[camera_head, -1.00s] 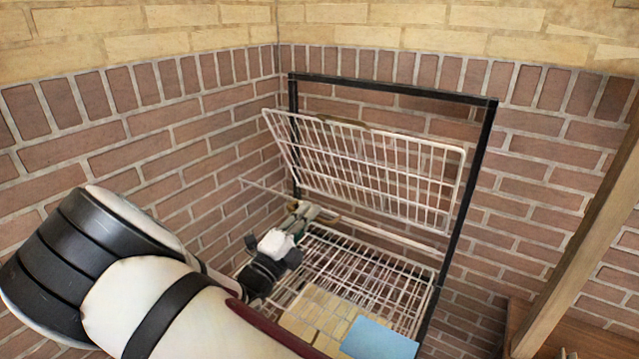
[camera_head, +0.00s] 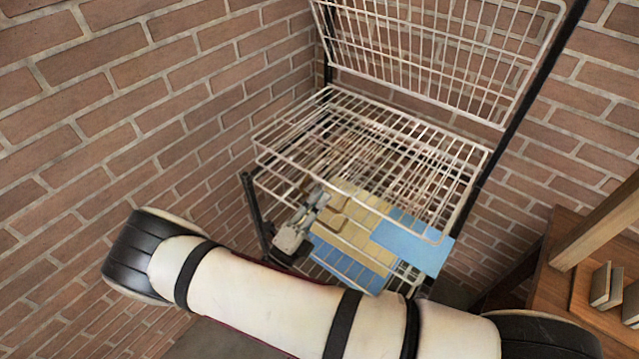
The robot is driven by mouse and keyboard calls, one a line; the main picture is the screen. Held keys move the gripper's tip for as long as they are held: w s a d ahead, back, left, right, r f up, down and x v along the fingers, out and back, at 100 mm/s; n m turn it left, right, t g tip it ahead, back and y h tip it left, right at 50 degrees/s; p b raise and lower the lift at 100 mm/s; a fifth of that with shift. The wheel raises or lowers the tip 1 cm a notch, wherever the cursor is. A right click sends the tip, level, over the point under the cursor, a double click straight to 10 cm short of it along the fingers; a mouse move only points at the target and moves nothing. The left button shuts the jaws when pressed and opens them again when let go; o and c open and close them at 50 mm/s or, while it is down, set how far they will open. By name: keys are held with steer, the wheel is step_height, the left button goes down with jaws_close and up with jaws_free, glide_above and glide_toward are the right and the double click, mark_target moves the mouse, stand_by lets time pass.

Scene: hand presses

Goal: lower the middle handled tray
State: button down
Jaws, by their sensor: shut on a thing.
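The middle handled tray (camera_head: 290,128) is a white wire grid in a black-framed wall rack. It lies roughly level, with its front edge toward me. My gripper (camera_head: 322,194) is at the middle of that front edge, shut on the tan handle (camera_head: 336,201). The fingers are small in the view, so the exact grip is hard to make out. The upper wire tray (camera_head: 440,45) is tilted up against the wall above it.
Below the middle tray are a lower wire grid, yellow-tan flat pieces (camera_head: 352,255) and blue pieces (camera_head: 415,245). A black post (camera_head: 251,205) stands at the left. Brick walls close in behind and at left. A wooden shelf (camera_head: 575,270) with small blocks stands at right.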

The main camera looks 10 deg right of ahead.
steer(key=shift+f, duration=0.85)
steer(key=shift+f, duration=0.1)
steer(key=c, duration=1.8)
jaws_free()
steer(key=shift+o, duration=0.2)
steer(key=v, duration=1.2)
